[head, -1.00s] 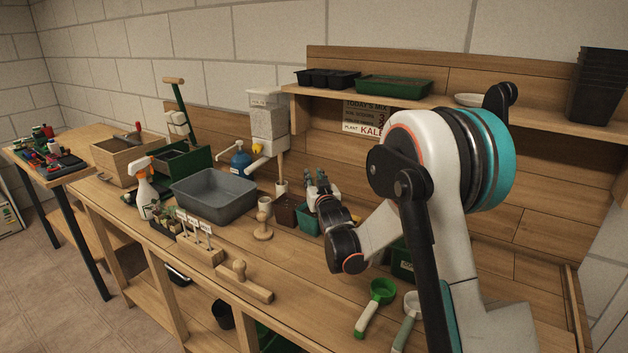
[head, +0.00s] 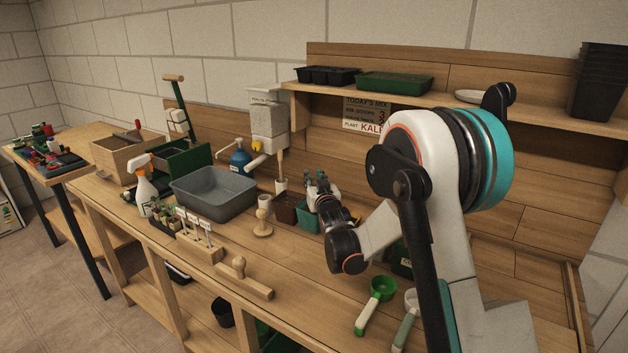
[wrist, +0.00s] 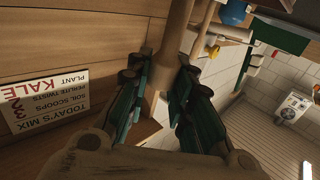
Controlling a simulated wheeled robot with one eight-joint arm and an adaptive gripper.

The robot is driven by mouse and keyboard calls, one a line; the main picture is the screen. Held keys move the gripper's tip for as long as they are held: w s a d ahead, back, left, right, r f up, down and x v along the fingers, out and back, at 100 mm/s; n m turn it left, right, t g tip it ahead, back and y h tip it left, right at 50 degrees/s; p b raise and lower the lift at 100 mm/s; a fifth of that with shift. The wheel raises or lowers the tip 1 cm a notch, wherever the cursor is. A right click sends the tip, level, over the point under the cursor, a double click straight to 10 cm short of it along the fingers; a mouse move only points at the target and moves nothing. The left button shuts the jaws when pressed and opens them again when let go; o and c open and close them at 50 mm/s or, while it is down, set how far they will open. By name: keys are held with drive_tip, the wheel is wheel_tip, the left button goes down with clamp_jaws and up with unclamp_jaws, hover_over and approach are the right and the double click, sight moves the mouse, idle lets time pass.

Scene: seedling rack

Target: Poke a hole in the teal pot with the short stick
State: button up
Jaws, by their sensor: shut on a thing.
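The teal pot (head: 306,222) stands upright on the bench beside a brown pot (head: 284,210). In the wrist view my gripper (wrist: 164,78) is shut on a pale wooden stick, the short stick (wrist: 178,35), which runs out between the fingers. The stick's tip and the inside of the teal pot are hidden, so I cannot tell whether they touch.
A green scoop (head: 381,290) lies in front. The sign (head: 366,115) hangs behind.

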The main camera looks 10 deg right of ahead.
drive_tip(key=shift+f+b, duration=0.5)
drive_tip(key=shift+f, duration=0.7)
idle(0.9)
drive_tip(key=shift+r, duration=0.2)
